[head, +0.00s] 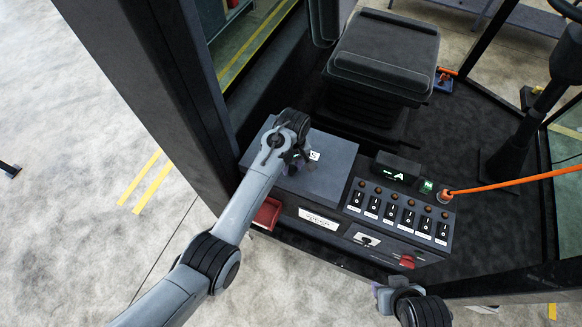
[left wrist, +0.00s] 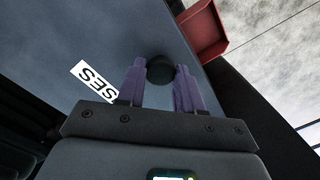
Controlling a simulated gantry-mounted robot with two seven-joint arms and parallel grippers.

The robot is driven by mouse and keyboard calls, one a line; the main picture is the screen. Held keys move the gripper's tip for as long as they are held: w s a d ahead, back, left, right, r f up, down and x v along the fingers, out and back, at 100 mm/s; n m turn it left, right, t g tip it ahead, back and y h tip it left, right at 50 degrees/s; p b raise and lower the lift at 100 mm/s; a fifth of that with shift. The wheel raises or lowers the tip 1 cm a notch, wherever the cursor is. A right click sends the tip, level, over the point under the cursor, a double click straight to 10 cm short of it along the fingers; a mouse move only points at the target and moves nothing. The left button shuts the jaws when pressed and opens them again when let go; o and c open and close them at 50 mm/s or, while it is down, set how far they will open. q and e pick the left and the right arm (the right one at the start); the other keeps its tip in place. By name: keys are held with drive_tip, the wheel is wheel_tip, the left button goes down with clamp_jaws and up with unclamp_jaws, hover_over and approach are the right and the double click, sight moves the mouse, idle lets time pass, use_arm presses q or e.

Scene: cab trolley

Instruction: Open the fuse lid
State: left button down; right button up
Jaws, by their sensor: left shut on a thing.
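The fuse lid (head: 326,172) is a flat dark grey panel on top of the console, left of the switches. It lies flat as far as the head view shows. In the left wrist view the lid (left wrist: 60,45) fills the left and middle, with a white label (left wrist: 94,82) reading "SES" in part. A round black knob (left wrist: 160,69) sits on it. My left gripper (head: 303,165) is over the lid, and in the left wrist view its purple fingers (left wrist: 160,82) are closed around the knob. My right gripper (head: 380,292) is at the lower right, its fingers mostly hidden.
A row of switches (head: 398,212) with lamps above stands right of the lid. A red tray (head: 268,213) is at the console's front left. An orange cable (head: 510,182) runs rightward from the console. A seat (head: 382,55) stands behind, and a dark cab pillar (head: 170,80) rises at left.

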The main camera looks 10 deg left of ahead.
use_arm(q)
drive_tip(key=shift+w+d+r+g+b, duration=0.1)
drive_tip(key=shift+w+r+g+b, duration=0.2)
drive_tip(key=shift+r, duration=0.25)
drive_tip(key=shift+w+d+r+g+b, duration=0.1)
drive_tip(key=shift+w+r+g+b, duration=0.15)
drive_tip(key=shift+r, duration=0.25)
drive_tip(key=r+b, duration=0.1)
drive_tip(key=b, duration=0.1)
drive_tip(key=w+r+g+b, duration=0.1)
drive_tip(key=b, duration=0.2)
drive_tip(key=r+g+y+b, duration=0.1)
drive_tip(key=b, duration=0.2)
drive_tip(key=shift+w+d, duration=0.15)
drive_tip(key=shift+w, duration=0.2)
drive_tip(key=shift+r+b, duration=0.35)
drive_tip(key=shift+r, duration=0.2)
drive_tip(key=c, duration=0.7)
unclamp_jaws()
drive_tip(key=shift+c, duration=0.2)
